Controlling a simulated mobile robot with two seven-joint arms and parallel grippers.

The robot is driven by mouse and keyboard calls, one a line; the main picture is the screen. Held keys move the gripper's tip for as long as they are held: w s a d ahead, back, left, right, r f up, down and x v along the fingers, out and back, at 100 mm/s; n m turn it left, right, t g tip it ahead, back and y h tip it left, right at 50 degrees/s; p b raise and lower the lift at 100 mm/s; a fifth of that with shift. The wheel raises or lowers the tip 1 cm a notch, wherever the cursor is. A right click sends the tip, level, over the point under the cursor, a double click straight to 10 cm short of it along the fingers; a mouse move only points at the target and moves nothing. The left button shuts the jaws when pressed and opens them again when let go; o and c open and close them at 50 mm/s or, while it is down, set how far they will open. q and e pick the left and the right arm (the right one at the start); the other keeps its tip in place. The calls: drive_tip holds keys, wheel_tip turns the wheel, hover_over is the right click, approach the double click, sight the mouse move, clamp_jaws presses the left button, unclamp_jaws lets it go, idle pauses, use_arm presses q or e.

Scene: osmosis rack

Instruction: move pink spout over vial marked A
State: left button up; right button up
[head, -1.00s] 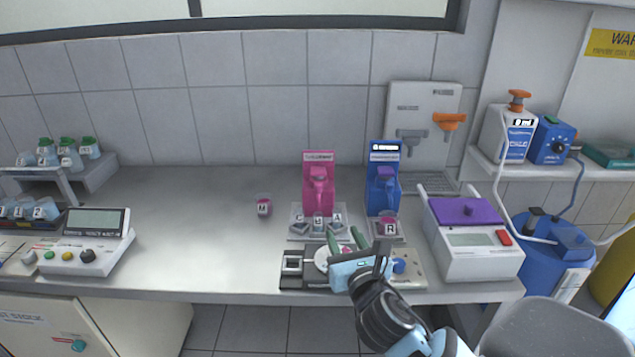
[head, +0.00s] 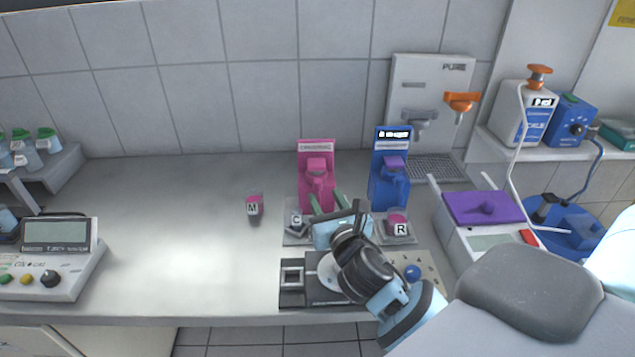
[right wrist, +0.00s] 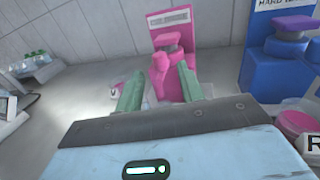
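The pink dispenser (head: 317,165) stands at the back of the bench with its pink spout (head: 319,186) facing forward. In the right wrist view the pink spout (right wrist: 167,75) is straight ahead between my fingers. My right gripper (head: 327,203) is open, its green fingers apart and just in front of the pink dispenser; they also show in the right wrist view (right wrist: 159,82). A vial marked C (head: 296,222) stands on the tray below the spout. The rest of that tray, and any vial marked A, is hidden behind my right gripper. My left gripper is not in view.
A blue dispenser (head: 390,172) stands right of the pink one, with a vial marked R (head: 397,224) in front. A vial marked M (head: 254,208) stands to the left. A purple-lidded device (head: 484,208) is at the right. The bench at left is mostly clear.

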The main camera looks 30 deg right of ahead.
sight(319, 187)
drive_tip(key=shift+x, duration=3.2)
clamp_jaws()
